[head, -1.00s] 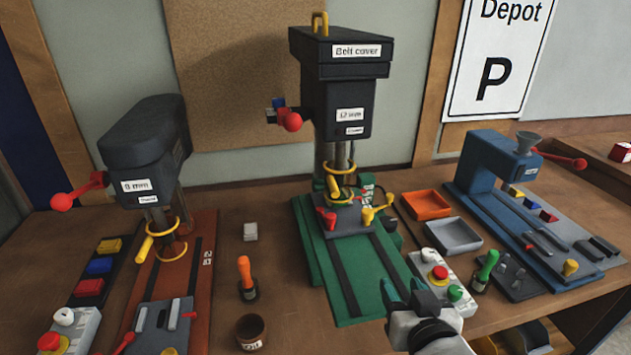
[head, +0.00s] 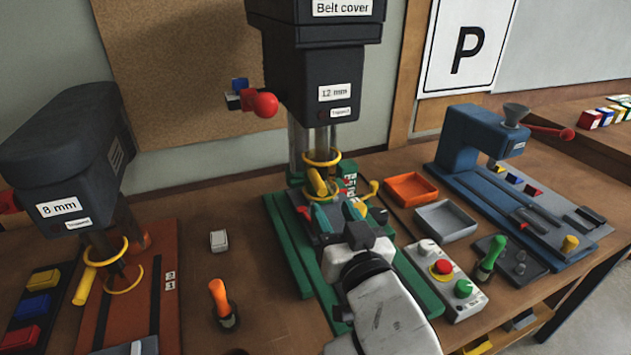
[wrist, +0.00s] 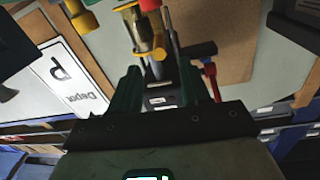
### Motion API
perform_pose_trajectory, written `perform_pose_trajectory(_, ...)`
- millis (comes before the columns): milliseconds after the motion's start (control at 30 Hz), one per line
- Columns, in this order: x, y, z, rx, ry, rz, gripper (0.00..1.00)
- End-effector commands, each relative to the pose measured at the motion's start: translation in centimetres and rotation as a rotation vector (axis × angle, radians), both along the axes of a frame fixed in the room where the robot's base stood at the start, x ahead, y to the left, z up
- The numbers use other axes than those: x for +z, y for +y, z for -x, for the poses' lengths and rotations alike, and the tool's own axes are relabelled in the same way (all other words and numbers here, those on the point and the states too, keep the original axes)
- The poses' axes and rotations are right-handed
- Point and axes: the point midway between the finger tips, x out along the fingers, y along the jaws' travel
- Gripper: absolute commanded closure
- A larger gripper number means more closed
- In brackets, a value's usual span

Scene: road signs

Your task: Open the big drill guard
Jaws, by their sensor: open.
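The big drill (head: 320,90) is the dark machine marked 12 mm, on a green base. Its yellow guard (head: 322,158) has rings around the spindle and a short thick yellow handle (head: 317,183). My gripper (head: 336,212) is open, with its green fingers just in front of and below the guard. In the wrist view the fingers (wrist: 158,88) stand apart, and yellow guard parts (wrist: 143,30) show beyond their tips. I see nothing held between them. My gripper and wrist hide the vise area and the lower guard in the head view; I cannot tell whether they touch.
A smaller 8 mm drill (head: 65,150) stands at left. Orange (head: 411,188) and grey (head: 447,220) trays, a control box (head: 447,280) and a green-handled tool (head: 491,255) lie at right. A blue press (head: 475,150) stands farther right. An orange-handled tool (head: 220,300) stands at front left.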

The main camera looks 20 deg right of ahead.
Motion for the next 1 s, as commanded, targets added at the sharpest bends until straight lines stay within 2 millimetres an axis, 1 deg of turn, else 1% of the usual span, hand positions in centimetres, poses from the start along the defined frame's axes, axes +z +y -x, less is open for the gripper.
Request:
perform_pose_trajectory(33,0.3,-0.1,-0.8,-0.002,-0.001,0.0,0.54)
perform_pose_trajectory(300,0.3,-0.6,-5.8,-0.003,0.0,0.0,0.54)
perform_pose_trajectory(500,0.2,-0.8,-8.4,-0.002,0.001,0.0,0.54)
perform_pose_trajectory(700,0.1,-0.9,-9.5,-0.001,0.0,-0.001,0.54)
perform_pose_trajectory(967,0.0,-0.9,-9.5,-0.001,0.001,-0.001,0.54)
perform_pose_trajectory(1000,0.0,-0.9,-9.5,-0.001,0.001,-0.001,0.57)
